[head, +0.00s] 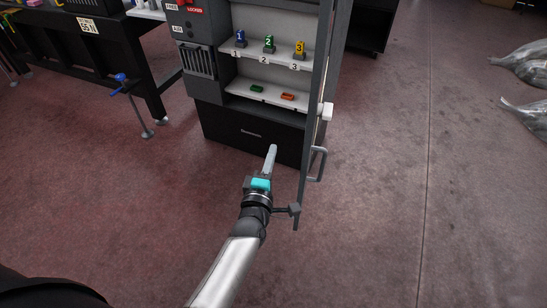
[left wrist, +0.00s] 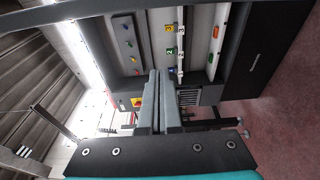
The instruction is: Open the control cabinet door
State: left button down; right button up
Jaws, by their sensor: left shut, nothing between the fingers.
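The control cabinet (head: 250,122) stands at the top middle of the head view, its shelves exposed. Its door (head: 313,140) stands swung out towards me on the right, seen nearly edge-on. The door's grey bar handle (head: 318,165) is on its right face. My left gripper (head: 272,149) is shut and empty, in front of the cabinet and left of the door. Whether my arm touches the door's lower edge I cannot tell. In the left wrist view the gripper's closed fingers (left wrist: 159,76) point at the cabinet interior (left wrist: 203,40). My right gripper is not in view.
Numbered blue (head: 241,39), green (head: 269,44) and yellow (head: 300,49) pieces stand on the upper shelf. A green (head: 257,90) and an orange piece (head: 288,97) lie below. A black table (head: 100,50) is at left.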

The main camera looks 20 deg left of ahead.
pick_arm(q)
jog(key=s+d+p, duration=0.1)
jog(key=s+d, duration=0.3)
jog(key=s, duration=0.5)
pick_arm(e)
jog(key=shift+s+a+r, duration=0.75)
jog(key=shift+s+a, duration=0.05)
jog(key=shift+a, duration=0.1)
